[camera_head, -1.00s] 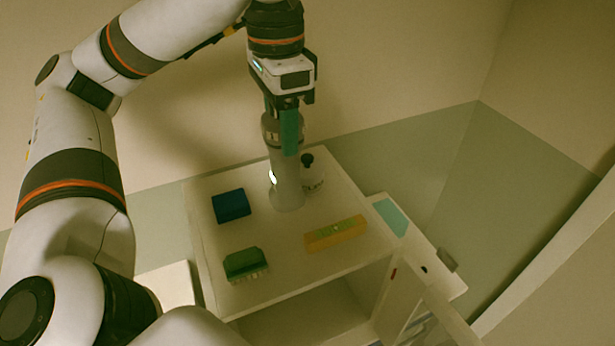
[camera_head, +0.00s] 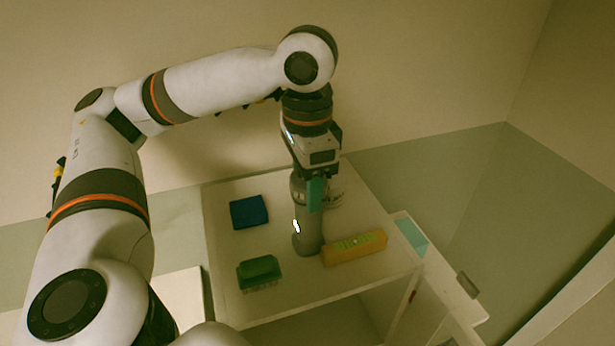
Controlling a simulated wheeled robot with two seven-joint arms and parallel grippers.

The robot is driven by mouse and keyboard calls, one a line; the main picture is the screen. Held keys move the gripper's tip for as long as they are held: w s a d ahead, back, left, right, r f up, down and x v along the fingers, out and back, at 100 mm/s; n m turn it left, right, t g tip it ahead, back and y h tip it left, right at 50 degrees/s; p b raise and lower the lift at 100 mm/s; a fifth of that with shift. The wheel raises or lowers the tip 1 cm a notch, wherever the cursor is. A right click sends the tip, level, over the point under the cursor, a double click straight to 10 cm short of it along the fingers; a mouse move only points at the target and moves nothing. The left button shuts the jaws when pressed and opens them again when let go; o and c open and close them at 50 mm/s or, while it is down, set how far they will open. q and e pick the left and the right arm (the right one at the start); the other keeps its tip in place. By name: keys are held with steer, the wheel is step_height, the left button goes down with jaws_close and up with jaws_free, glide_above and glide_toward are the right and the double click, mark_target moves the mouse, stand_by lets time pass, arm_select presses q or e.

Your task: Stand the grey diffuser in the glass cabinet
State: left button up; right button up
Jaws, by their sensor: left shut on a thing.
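My left gripper (camera_head: 308,190) points down and is shut on the upper part of the grey diffuser (camera_head: 308,232), a grey cylinder with a small white mark on its side. The diffuser is upright over the cabinet top, close to the left end of the orange box. I cannot tell whether its base touches the top. The pale cabinet (camera_head: 222,285) has an open front below its top, partly cut off by the lower picture edge. My right gripper is not in view.
On the cabinet top are a dark blue folded item (camera_head: 249,212), a green block-like item (camera_head: 259,272), an orange box (camera_head: 355,247) and a pale jar (camera_head: 336,196), partly hidden behind the gripper. A white surface with a teal panel (camera_head: 411,234) stands right.

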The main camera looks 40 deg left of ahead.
arm_select(q)
steer(key=shift+f, duration=0.1)
steer(key=o, duration=1.4)
steer(key=shift+c, duration=0.2)
